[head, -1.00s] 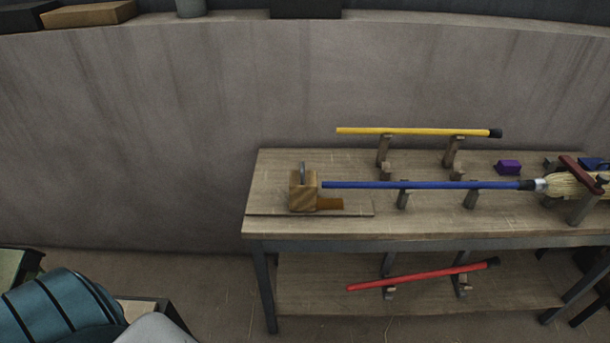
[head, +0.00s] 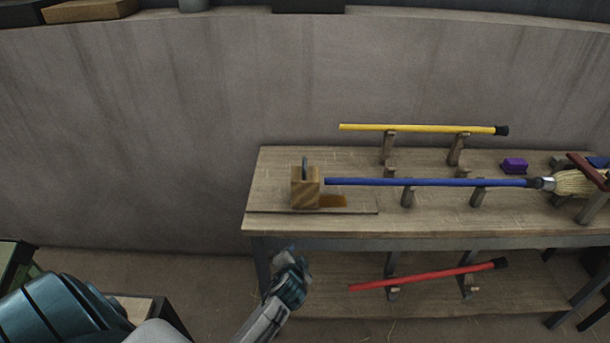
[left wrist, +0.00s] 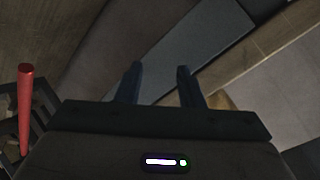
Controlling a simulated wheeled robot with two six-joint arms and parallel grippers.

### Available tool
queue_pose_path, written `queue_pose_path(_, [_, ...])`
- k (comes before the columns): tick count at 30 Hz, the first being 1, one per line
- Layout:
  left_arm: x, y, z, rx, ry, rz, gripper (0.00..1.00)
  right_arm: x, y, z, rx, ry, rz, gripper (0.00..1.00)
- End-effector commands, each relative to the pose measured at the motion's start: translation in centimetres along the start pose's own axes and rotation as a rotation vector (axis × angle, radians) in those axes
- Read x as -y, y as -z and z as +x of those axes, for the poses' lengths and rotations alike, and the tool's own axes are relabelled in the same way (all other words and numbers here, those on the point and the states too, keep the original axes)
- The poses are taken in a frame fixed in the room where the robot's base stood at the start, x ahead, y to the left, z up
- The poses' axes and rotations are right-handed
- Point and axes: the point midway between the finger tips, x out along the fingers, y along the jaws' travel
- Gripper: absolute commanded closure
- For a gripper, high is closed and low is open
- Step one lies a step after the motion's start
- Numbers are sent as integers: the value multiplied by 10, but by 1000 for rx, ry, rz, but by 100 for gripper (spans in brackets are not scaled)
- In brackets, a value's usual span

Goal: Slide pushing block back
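The pushing block (head: 305,188) is a striped wooden block with a grey upright handle. It stands at the left end of the workbench, at the left tip of the blue broom handle (head: 430,183). An orange-brown piece (head: 333,201) lies just right of its base. My left gripper (head: 284,256) is in front of the bench's front edge, below and apart from the block. In the left wrist view its two fingers (left wrist: 159,84) stand apart with nothing between them. My right gripper is in neither view.
The workbench (head: 350,228) carries a yellow handle (head: 415,128) on stands, a purple block (head: 514,165) and broom bristles (head: 575,184). A red handle (head: 425,275) rests on the lower shelf and shows in the left wrist view (left wrist: 25,105). The wall is behind.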

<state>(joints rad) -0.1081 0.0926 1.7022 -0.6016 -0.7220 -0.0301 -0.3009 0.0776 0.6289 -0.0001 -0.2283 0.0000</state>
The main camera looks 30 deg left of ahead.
Motion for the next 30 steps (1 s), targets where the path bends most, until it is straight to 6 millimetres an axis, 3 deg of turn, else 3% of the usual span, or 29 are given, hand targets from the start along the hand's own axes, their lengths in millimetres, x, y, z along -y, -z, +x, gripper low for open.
queue_pose_path(3, [60,62,-15,-94,151,16,66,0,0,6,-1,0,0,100])
queue_pose_path(6, [104,111,-25,-182,285,60,66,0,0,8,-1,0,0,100])
queue_pose_path(9, [135,143,-37,-239,383,90,66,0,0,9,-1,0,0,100])
queue_pose_path(13, [153,162,-44,-268,440,109,66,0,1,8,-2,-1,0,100])
queue_pose_path(17, [160,167,-34,-270,445,114,66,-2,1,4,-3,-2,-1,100])
queue_pose_path(30, [191,188,34,-268,442,112,66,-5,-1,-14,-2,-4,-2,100])
